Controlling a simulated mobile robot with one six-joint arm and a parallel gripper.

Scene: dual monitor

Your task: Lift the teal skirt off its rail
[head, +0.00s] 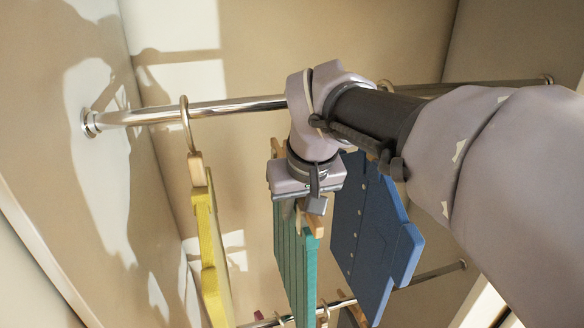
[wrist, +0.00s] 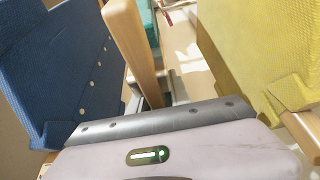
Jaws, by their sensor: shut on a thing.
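The teal skirt (head: 296,262), pleated, hangs from a wooden hanger (head: 316,226) in the middle of the head view. My gripper (head: 308,205) is at the top of the skirt, shut on this hanger. In the wrist view, the wooden hanger bar (wrist: 131,48) rises past my gripper's edge, and a bit of teal (wrist: 152,18) shows behind it. The upper chrome rail (head: 220,108) passes behind my arm, which hides the skirt's hook. I cannot tell whether the hook still rests on the rail.
A yellow garment (head: 210,245) hangs left of the skirt, on a hanger with a ring hook (head: 186,125). A blue garment (head: 368,235) hangs close on the right. A lower rail (head: 425,275) with more hangers runs below. The closet's left wall (head: 100,180) is near the rail's end.

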